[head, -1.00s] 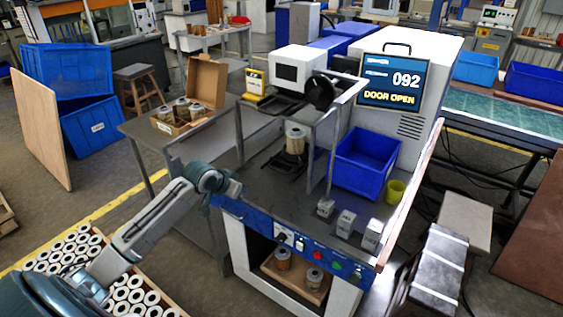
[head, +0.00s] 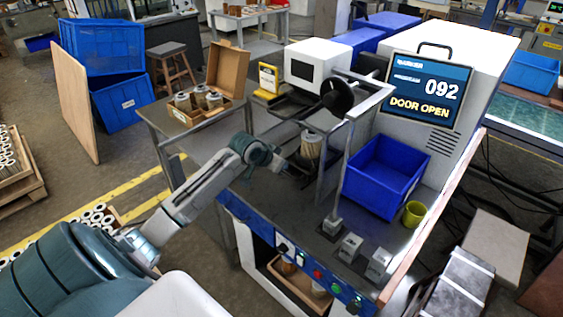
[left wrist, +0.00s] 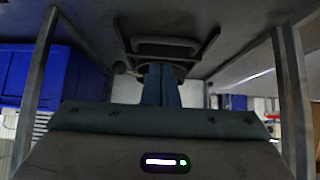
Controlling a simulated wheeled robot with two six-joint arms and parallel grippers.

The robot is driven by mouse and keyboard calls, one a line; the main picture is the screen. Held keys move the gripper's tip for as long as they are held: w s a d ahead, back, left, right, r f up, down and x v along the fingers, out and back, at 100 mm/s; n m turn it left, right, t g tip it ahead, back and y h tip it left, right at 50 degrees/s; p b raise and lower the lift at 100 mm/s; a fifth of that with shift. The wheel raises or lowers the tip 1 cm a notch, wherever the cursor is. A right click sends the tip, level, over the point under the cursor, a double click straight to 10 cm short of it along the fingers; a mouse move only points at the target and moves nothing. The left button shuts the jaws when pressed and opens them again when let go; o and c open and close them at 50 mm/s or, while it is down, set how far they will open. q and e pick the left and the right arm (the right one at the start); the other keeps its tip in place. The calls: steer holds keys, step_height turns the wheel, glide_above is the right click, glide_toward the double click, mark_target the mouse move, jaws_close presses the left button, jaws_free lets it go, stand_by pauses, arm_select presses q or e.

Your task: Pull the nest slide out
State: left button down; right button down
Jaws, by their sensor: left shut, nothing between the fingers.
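The nest slide (head: 296,172) is a dark tray on the grey bench, under the metal frame. A tan, pleated filter cartridge (head: 312,147) stands upright on it. My left gripper (head: 283,163) is shut and empty, just left of the cartridge at the slide's near side. In the left wrist view the scene looks upside down. My shut fingers (left wrist: 161,84) point towards the slide's dark bar handle (left wrist: 165,47); whether they touch it I cannot tell. The cartridge is mostly hidden behind the fingers there. My right gripper is out of view.
Frame posts (head: 346,165) stand close to the slide. A blue bin (head: 385,178) and yellow cup (head: 414,213) are to the right. Small metal blocks (head: 350,247) sit at the bench front. A cardboard box (head: 226,75) holds more cartridges.

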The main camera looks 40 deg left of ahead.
mark_target(297, 173)
arm_select(q)
steer(key=p+x, duration=0.1)
steer(key=x, duration=0.5)
steer(key=shift+w, duration=0.1)
steer(key=shift+w+f, duration=0.15)
steer(key=shift+f, duration=0.15)
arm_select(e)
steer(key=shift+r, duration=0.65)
arm_select(q)
steer(key=shift+w, duration=0.1)
